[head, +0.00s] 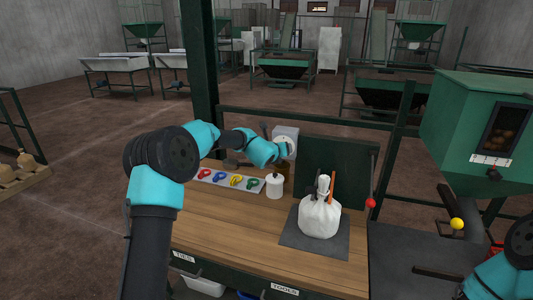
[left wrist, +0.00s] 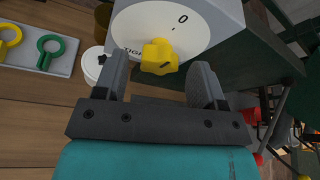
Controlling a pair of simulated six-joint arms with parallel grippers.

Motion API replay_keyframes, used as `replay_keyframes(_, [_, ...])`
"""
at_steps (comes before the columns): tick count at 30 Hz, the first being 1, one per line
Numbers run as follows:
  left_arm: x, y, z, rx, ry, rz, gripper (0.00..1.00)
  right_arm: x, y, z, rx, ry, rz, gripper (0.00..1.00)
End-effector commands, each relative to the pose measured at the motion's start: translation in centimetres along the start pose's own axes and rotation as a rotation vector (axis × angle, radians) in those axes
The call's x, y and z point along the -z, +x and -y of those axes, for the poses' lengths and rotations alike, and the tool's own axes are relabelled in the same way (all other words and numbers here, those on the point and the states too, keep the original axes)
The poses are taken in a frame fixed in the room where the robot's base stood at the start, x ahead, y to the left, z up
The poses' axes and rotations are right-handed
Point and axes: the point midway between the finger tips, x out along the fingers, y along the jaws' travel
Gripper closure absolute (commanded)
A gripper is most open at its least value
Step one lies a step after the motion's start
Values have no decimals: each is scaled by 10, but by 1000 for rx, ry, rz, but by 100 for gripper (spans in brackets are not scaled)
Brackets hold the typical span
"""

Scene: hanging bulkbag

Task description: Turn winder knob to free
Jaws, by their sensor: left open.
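The winder is a grey box (head: 285,138) with a round white dial (left wrist: 190,40), marked "0" at upper right and lettering that starts "TIGHT" at lower left. The winder knob (left wrist: 159,56) is yellow and sits on the dial in the left wrist view. Its exact pointing direction is hard to tell. My left gripper (left wrist: 160,78) is open, with one finger on either side of the knob's lower part in that view. I see no clear contact. In the head view my left gripper (head: 283,151) is at the dial and hides the knob. Only part of my right arm shows at lower right.
A white tied bag (head: 320,216) stands on a dark mat (head: 293,240) right of the winder. A white jar (head: 274,186) and a tray of coloured rings (head: 216,182) are close below the left gripper. A green panel (head: 322,160) stands behind. The front bench (head: 225,230) is clear.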

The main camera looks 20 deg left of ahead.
Motion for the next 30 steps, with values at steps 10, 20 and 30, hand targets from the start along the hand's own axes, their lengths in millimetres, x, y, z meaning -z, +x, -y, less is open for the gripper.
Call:
replay_keyframes(10, [0, -17, 0, 2, -2, 0, 36, 0, 0, 0, 0, 0, 0, 5])
replay_keyframes(20, [-2, -52, -2, -5, -1, 4, 36, 0, 0, 0, 0, 0, 0, 5])
replay_keyframes(30, [-2, -107, -1, -5, 0, 4, 36, 0, 0, 0, 0, 0, 0, 5])
